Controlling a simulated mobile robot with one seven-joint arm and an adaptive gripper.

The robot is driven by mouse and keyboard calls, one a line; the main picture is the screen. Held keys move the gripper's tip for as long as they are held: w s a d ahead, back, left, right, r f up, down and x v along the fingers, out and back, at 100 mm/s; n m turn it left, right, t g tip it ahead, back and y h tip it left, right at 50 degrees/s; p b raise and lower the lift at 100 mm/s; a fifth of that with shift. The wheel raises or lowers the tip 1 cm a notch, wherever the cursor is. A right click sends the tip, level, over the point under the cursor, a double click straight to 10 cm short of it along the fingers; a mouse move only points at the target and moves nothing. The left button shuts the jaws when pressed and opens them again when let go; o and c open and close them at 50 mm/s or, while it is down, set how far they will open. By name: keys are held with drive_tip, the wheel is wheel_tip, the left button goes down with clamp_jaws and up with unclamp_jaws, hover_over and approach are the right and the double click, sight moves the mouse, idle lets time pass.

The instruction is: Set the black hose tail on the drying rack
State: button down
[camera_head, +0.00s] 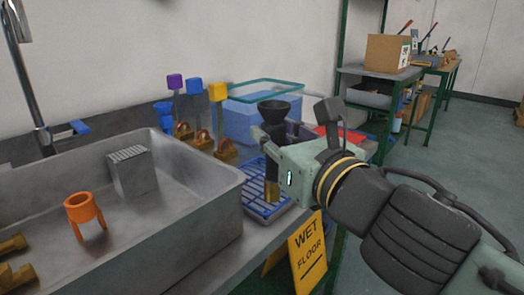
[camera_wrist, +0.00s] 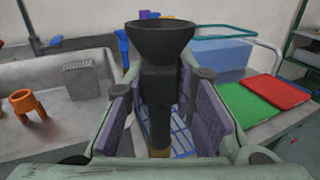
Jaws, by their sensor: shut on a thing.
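The black hose tail (camera_head: 273,109) has a flared funnel-like top and a brass-coloured lower end. It stands about upright between the pads of my gripper (camera_head: 275,145). In the wrist view my gripper (camera_wrist: 160,105) is shut on the black body of the hose tail (camera_wrist: 160,42), below the flare. The drying rack (camera_head: 258,209) is a blue grid on the counter, right of the sink. It also shows below the jaws in the wrist view (camera_wrist: 181,142). The brass end is over the rack; I cannot tell whether it touches.
The grey sink (camera_head: 190,222) at the left holds an orange fitting (camera_head: 84,209), a grey ribbed block (camera_head: 132,171) and brass parts. A blue bin (camera_head: 262,118) is behind. Red and green trays (camera_wrist: 262,98) lie right. A yellow sign (camera_head: 308,254) stands in front.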

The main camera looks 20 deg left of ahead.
drive_tip(key=w+a+f+p, duration=0.2)
drive_tip(key=w+a+p, duration=0.1)
drive_tip(key=w, duration=0.3)
drive_tip(key=w+a+f+p, duration=0.2)
drive_tip(key=w+a+p, duration=0.2)
drive_tip(key=w+p, duration=0.1)
drive_tip(key=shift+w+f, duration=0.4)
drive_tip(key=shift+w, duration=0.5)
drive_tip(key=shift+f, duration=0.3)
drive_tip(key=c, duration=1.3)
unclamp_jaws()
drive_tip(key=shift+r, duration=0.1)
drive_tip(key=shift+c, duration=0.2)
